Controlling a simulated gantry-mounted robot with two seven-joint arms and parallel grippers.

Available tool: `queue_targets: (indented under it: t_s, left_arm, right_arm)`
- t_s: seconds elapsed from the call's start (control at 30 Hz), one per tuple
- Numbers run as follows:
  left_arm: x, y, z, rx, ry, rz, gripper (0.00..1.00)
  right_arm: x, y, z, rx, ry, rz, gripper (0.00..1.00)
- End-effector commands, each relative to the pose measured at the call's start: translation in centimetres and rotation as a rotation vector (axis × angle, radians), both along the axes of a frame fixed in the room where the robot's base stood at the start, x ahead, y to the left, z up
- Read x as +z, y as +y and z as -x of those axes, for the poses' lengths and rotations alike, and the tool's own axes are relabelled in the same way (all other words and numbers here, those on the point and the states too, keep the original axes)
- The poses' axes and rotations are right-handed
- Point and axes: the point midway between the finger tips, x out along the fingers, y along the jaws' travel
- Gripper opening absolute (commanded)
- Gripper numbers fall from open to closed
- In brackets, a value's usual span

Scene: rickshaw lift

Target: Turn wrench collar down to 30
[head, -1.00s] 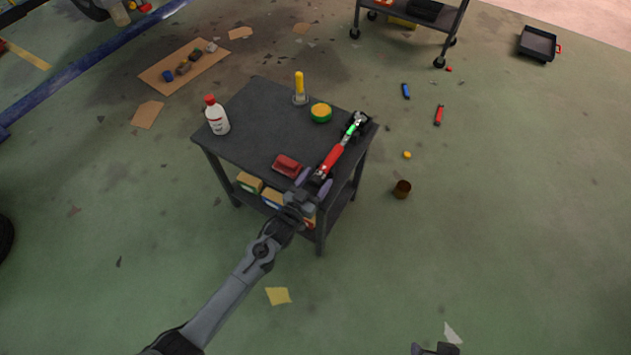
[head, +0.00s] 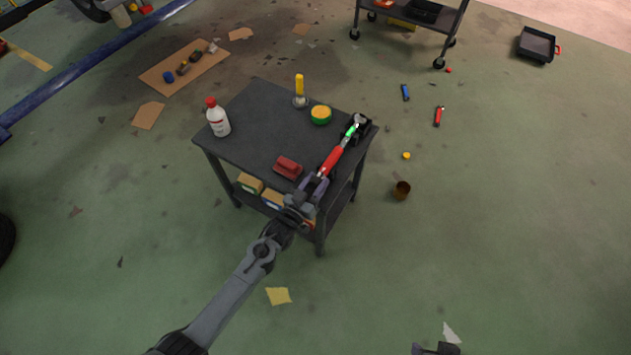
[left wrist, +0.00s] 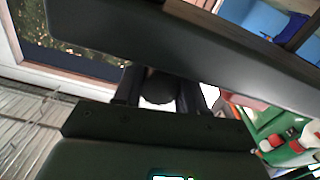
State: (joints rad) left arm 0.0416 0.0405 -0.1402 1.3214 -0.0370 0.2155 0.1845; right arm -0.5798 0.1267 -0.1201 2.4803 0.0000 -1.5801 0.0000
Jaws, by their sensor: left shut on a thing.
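The torque wrench (head: 334,158) lies along the right edge of the cart top. It has a red handle, a small green lit part and a dark head resting in a black holder (head: 362,126). My left gripper (head: 320,180) is shut on the wrench's near end, where the collar is; its fingers hide most of that end. In the left wrist view the dark fingers close around a dark round end (left wrist: 157,88). The scale is too small to read. A dark part of my right arm (head: 435,348) shows at the bottom edge; its fingers cannot be made out.
The cart top (head: 250,130) holds a red block-like item (head: 287,167) close left of the gripper, a white bottle (head: 217,118), a yellow-handled tool (head: 299,88) and a green-yellow roll (head: 321,114). A brown cup (head: 402,190) stands on the floor right of the cart.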

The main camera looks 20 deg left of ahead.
Motion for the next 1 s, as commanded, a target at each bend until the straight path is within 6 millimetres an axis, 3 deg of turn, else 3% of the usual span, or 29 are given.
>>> queue_targets:
  t_s: [0.5, 1.0]
  left_arm:
    - [0.4, -0.1, 0.0, 0.0, 0.081, 0.464, 0.1]
    - [0.3, -0.1, 0.0, -0.003, 0.143, 0.817, 0.1]
  right_arm:
    - [3.5, 0.1, 0.0, -0.004, 0.0, -0.005, 0.62]
    - [5.2, 0.2, 0.0, -0.007, 0.001, -0.011, 0.62]
